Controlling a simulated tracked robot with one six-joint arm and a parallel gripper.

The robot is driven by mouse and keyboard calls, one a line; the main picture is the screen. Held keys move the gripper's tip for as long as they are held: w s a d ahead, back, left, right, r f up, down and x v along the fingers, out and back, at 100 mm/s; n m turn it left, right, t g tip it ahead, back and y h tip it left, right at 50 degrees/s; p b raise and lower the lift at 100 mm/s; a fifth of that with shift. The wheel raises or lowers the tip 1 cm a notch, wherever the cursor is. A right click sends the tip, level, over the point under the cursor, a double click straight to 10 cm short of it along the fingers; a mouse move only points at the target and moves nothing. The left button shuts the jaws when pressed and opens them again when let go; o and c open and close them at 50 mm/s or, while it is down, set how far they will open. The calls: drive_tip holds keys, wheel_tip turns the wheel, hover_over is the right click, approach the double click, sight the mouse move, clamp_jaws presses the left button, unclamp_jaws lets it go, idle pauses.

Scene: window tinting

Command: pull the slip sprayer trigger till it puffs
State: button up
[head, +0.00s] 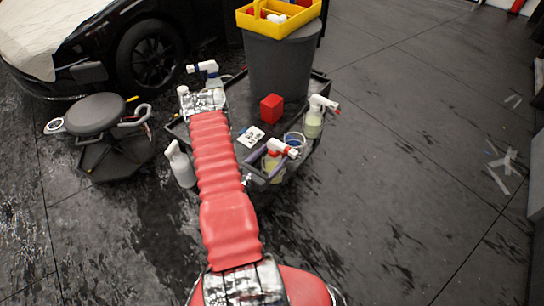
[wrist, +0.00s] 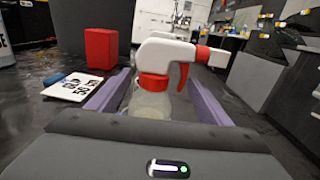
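A spray bottle (wrist: 152,103) with a white head, red collar and red nozzle stands upright between my gripper's (wrist: 160,76) two purple fingers in the wrist view. Its red trigger (wrist: 183,77) hangs on the right side of the neck, near the right fingertip. The fingers are spread, with a gap showing between the bottle and the right finger. In the head view the same bottle (head: 273,165) stands at the near corner of the dark cart, with my gripper (head: 266,161) around it. The bottle's lower part is hidden by my gripper in the wrist view.
A red block (head: 271,108), a card (head: 250,137) and a grey bin (head: 280,62) are nearby. A stool (head: 95,112) stands left. Floor at right is mostly open.

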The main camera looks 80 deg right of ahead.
drive_tip(key=shift+o, duration=0.4)
drive_tip(key=v, duration=1.4)
drive_tip(key=shift+s+d+f, duration=0.1)
idle(0.5)
